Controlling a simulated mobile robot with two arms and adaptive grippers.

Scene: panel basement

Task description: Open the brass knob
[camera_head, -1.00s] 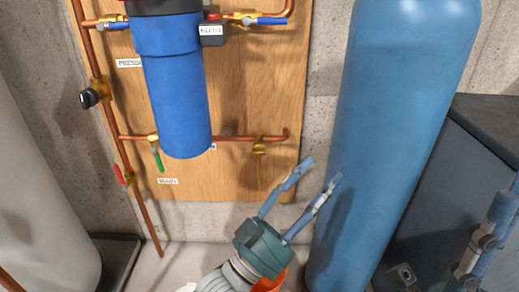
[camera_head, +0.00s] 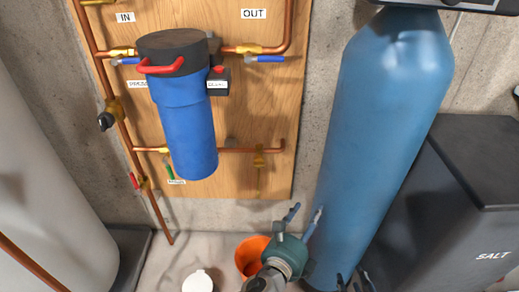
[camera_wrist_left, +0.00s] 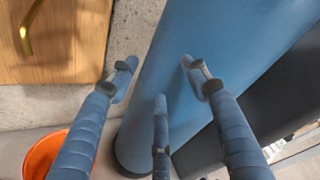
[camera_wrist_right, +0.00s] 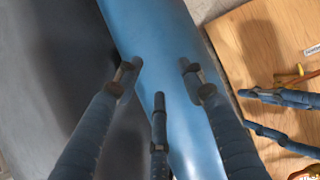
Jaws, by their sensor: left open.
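A brass valve (camera_head: 258,157) with a small handle hanging down sits on the lower copper pipe, right of the blue filter housing (camera_head: 186,130). A bent brass piece (camera_wrist_left: 26,28) shows at the upper left of the left wrist view, against the wooden board. My left gripper (camera_head: 306,212) is open and empty, below and to the right of this valve, in front of the blue tank. My right gripper (camera_head: 353,279) is only partly in the head view, at the bottom edge. In the right wrist view its fingers (camera_wrist_right: 156,75) are spread with nothing between them.
The tall blue tank (camera_head: 380,120) stands close to both grippers. A dark salt bin (camera_head: 440,200) is at the right, and a pale tank (camera_head: 50,170) at the left. An orange bucket (camera_head: 250,252) and white lid (camera_head: 198,281) are on the floor.

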